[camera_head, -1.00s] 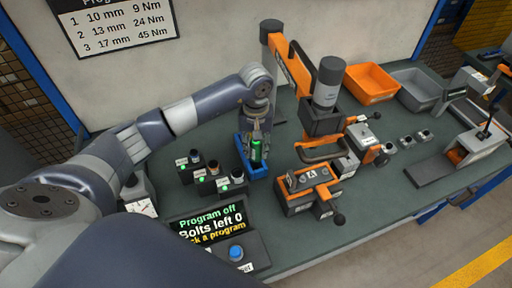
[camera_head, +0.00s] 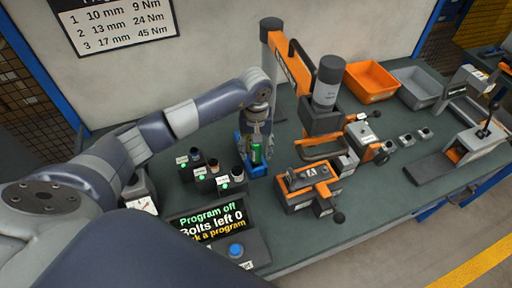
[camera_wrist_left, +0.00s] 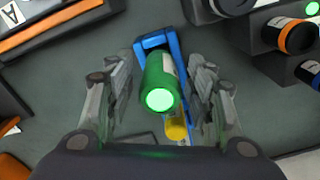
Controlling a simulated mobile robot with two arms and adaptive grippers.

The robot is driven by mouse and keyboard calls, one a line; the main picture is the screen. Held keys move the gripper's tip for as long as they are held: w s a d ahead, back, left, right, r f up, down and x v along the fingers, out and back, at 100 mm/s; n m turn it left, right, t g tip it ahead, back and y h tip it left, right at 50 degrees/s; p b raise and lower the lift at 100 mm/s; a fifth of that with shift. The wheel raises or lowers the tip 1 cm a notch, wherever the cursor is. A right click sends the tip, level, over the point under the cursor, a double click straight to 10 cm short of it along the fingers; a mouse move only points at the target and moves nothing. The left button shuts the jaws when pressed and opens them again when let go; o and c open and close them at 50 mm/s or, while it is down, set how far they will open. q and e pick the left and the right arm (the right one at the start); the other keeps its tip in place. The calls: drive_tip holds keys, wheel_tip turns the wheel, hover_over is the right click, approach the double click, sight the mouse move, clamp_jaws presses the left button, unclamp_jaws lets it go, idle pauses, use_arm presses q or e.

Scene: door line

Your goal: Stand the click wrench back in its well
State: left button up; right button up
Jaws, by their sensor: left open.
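The click wrench (camera_wrist_left: 164,82) shows in the left wrist view as a green cylinder with a glowing green end facing the camera. It is upright, in or at the blue well (camera_wrist_left: 172,42), whose frame shows behind it; how deep it sits is hidden. In the head view the green wrench (camera_head: 256,153) stands at the blue well (camera_head: 258,170). My left gripper (camera_wrist_left: 164,95) is open, one finger on each side of the wrench, with visible gaps. It also shows from above in the head view (camera_head: 256,142). A yellow part (camera_wrist_left: 177,126) shows beyond the wrench. My right gripper is not in view.
Several sockets in black holders (camera_head: 212,170) stand just left of the well. A display (camera_head: 210,222) reading "Program off, Bolts left 0" is in front. An orange-grey fixture (camera_head: 308,185) and tool arm (camera_head: 325,95) stand right. Orange (camera_head: 370,82) and grey bins (camera_head: 417,87) are behind.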

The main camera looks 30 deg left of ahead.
use_arm(q)
drive_tip(key=shift+w+r, duration=0.1)
drive_tip(key=shift+r, duration=0.4)
wheel_tip(320, 180, up, 10)
drive_tip(key=b, duration=0.2)
drive_tip(key=shift+f+b, duration=0.2)
drive_tip(key=shift+b, duration=0.2)
drive_tip(key=shift+r, duration=0.8)
drive_tip(key=shift+f, duration=0.1)
